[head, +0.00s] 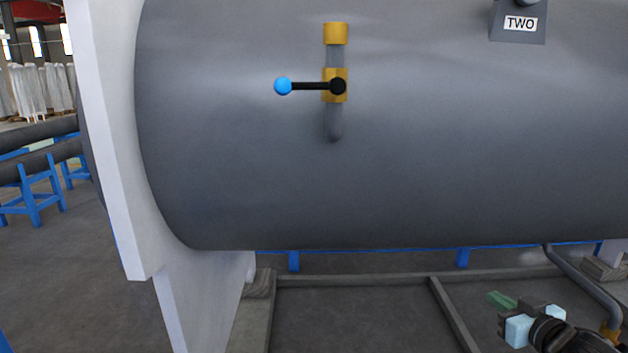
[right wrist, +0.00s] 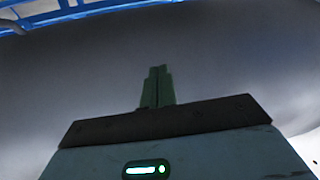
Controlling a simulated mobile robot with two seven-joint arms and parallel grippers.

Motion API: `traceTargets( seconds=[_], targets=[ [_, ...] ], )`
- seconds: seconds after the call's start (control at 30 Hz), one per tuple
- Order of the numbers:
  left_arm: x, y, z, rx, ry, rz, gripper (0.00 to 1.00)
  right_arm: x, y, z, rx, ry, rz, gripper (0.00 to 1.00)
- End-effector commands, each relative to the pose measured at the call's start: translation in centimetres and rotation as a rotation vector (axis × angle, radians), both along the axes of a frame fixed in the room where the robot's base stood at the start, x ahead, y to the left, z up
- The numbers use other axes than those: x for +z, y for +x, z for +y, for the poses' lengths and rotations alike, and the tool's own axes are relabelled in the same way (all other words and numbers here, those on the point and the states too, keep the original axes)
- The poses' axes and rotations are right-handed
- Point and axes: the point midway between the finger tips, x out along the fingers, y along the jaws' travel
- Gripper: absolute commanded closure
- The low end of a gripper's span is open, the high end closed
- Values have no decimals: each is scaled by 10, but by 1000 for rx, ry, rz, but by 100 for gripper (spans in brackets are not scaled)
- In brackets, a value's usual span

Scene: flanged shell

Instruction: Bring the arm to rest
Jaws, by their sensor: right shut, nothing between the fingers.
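My right gripper (head: 502,301) is at the lower right of the head view, below and in front of the large grey shell (head: 230,150). Its green fingers are together with nothing between them, and they also show in the right wrist view (right wrist: 157,87). The shell fills most of the head view. On it is a valve with a black lever (head: 308,86) that lies level and ends in a blue ball (head: 283,86). The gripper is well apart from the lever. My left gripper is not in view.
A white flange plate (head: 105,140) stands at the shell's left end. A label reading TWO (head: 520,24) is at the upper right. A thin grey pipe (head: 575,276) runs down near my right gripper. Wooden beams (head: 400,276) lie on the floor below. Blue stands (head: 38,195) are at the left.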

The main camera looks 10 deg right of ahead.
Motion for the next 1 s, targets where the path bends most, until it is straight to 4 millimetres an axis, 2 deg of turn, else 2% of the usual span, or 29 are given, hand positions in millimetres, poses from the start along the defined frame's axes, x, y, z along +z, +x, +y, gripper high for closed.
traceTargets(
  seconds=[0.03, 0.2, 0.37, 0.5, 0.63, 0.7, 0.8, 0.9, 1.0],
  targets=[
    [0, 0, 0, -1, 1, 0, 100, -34, -12, 12, 9, 9, 41, 100],
    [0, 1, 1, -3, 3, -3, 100, -127, -58, 54, 40, 13, 158, 100],
    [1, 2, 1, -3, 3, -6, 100, -202, -115, 100, 69, 19, 264, 100],
    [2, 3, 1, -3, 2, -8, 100, -255, -174, 145, 91, 25, 357, 100],
    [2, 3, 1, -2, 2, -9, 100, -290, -230, 188, 108, 32, 434, 100],
    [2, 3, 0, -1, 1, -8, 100, -302, -256, 209, 114, 35, 469, 100],
    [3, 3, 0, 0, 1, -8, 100, -312, -284, 231, 121, 34, 506, 100],
    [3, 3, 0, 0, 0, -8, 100, -317, -300, 244, 126, 34, 528, 100],
    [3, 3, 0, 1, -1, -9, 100, -319, -306, 249, 127, 32, 536, 100]
  ],
)
